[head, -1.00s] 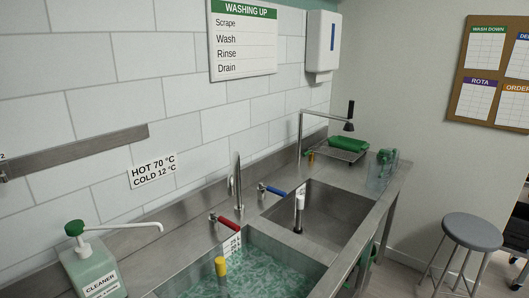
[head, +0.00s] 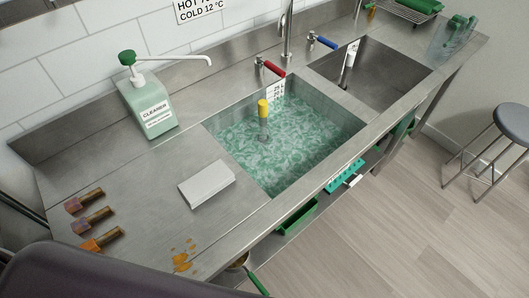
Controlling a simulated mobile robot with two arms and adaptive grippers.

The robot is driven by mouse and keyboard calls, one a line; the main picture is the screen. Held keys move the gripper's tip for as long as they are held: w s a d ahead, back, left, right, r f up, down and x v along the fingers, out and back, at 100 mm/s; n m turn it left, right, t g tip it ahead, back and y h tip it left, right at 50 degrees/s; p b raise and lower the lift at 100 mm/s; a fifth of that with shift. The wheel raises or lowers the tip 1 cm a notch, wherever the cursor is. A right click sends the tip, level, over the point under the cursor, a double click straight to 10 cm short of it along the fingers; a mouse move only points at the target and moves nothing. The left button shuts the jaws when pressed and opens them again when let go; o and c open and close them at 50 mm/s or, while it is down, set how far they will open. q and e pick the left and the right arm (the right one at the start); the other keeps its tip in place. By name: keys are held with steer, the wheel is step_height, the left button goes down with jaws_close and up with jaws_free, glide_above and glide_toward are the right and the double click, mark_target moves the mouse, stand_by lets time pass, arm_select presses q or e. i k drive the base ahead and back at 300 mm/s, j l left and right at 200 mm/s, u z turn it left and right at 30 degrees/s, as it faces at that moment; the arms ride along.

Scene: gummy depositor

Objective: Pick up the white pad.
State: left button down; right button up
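The white pad (head: 207,185) is a pale, flat rectangular block. It lies on the steel counter to the left of the water-filled sink, with clear steel around it. Neither of my grippers shows in the head view, so I cannot see whether they hold anything.
A cleaner pump bottle (head: 148,105) stands behind the pad. Several small brown-orange items (head: 92,222) lie at the left, and an orange spill (head: 183,258) lies near the front edge. The filled sink (head: 285,135) and an empty sink (head: 375,75) are to the right. A stool (head: 512,122) stands on the floor.

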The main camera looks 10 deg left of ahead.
mark_target(195, 190)
steer(key=u, duration=0.95)
